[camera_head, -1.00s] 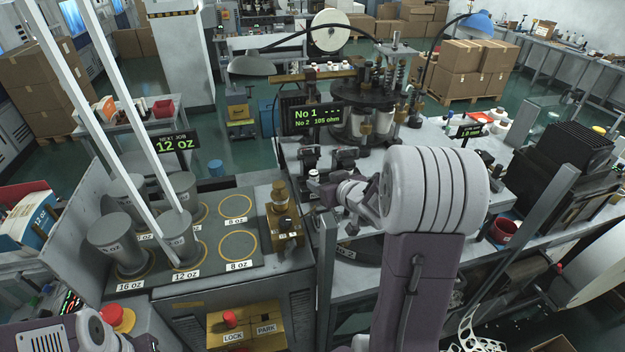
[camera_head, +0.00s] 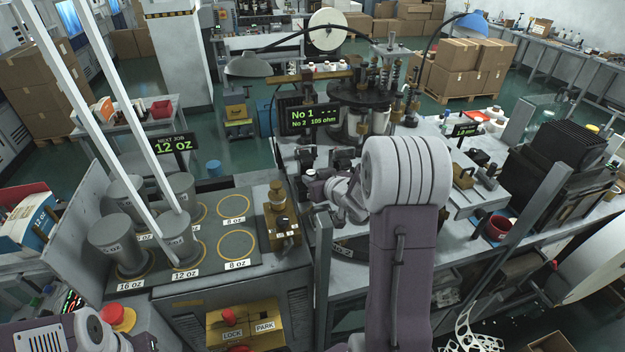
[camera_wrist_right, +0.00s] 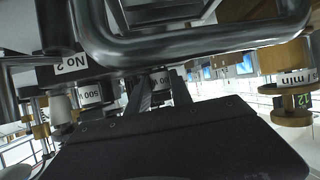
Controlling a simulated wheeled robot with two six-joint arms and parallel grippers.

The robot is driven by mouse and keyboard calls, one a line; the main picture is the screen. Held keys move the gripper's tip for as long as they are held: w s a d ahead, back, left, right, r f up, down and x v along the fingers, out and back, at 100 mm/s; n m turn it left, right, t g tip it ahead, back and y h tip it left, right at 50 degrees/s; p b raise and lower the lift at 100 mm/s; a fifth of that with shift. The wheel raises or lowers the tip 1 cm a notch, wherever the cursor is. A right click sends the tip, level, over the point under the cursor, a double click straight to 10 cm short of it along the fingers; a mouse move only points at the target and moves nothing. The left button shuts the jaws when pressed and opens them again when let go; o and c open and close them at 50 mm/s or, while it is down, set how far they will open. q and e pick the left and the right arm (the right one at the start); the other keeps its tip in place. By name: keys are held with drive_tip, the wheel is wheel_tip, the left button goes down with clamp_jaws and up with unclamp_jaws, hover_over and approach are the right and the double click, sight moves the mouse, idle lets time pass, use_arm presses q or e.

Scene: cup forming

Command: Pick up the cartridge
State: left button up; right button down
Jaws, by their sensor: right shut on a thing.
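My right arm reaches left over the machine bench in the head view, with its right gripper (camera_head: 322,190) small and partly covered by the wrist. In the right wrist view, the dark fingers of the gripper (camera_wrist_right: 162,90) point away from the camera on either side of a small pale, labelled piece. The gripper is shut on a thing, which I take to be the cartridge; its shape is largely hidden. My left arm shows only at the lower left of the head view, and its gripper is out of frame.
A dark sign reading No 1 and No 2 (camera_head: 313,118) stands just behind the gripper. A curved metal bar (camera_wrist_right: 190,45) crosses close above the fingers. Labelled cylinders (camera_wrist_right: 90,95) stand nearby. Grey cups (camera_head: 115,245) and a brass fixture (camera_head: 281,220) are at left.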

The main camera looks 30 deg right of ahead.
wheel_tip(320, 180, up, 4)
drive_tip(key=shift+w+r, duration=0.1)
drive_tip(key=shift+w, duration=0.05)
drive_tip(key=s+d+r+p, duration=0.3)
drive_tip(key=s+d+r, duration=0.3)
drive_tip(key=s+d, duration=0.2)
drive_tip(key=shift+d+r+p, duration=0.3)
drive_tip(key=shift+d+r, duration=0.05)
drive_tip(key=shift+d, duration=0.15)
